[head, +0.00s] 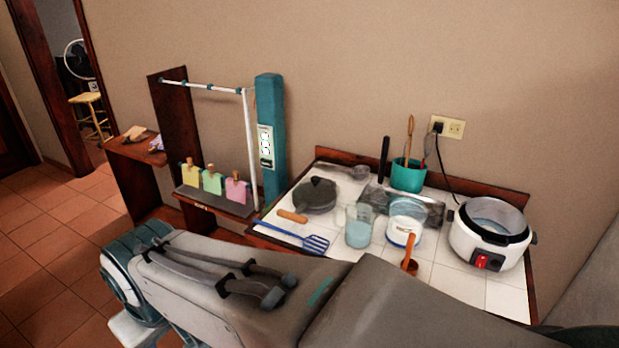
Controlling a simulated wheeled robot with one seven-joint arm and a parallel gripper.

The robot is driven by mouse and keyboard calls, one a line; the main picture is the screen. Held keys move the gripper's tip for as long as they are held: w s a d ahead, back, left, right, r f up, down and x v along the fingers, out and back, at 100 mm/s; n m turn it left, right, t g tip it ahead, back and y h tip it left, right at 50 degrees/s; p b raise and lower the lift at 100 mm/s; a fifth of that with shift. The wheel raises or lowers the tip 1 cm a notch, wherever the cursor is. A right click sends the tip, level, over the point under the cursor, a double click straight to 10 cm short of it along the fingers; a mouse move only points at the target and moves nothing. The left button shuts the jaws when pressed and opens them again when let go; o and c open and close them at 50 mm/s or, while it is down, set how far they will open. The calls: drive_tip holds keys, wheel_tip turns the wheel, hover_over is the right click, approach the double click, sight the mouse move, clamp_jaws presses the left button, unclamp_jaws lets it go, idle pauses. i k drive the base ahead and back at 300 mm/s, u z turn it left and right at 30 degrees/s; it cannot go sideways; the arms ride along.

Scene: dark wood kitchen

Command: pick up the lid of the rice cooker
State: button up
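The rice cooker (489,248) stands at the right end of the tiled counter. It is white and round, with a dark rim, a red switch on its front and dark side handles. A pale, bluish round surface shows inside the dark rim at its top. I cannot tell whether this is a see-through lid or the inside of the pot, and no separate lid is clear elsewhere. My gripper is not in view. My large grey arm crosses the bottom of the picture and hides the counter's front edge.
A black cord (441,168) runs from the wall socket (455,128) towards the cooker.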

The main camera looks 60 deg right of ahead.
sight(315, 191)
drive_tip(key=z, duration=0.7)
drive_tip(key=i, duration=0.9)
drive_tip(key=z, duration=1.35)
drive_tip(key=i, duration=0.35)
drive_tip(key=z, duration=0.3)
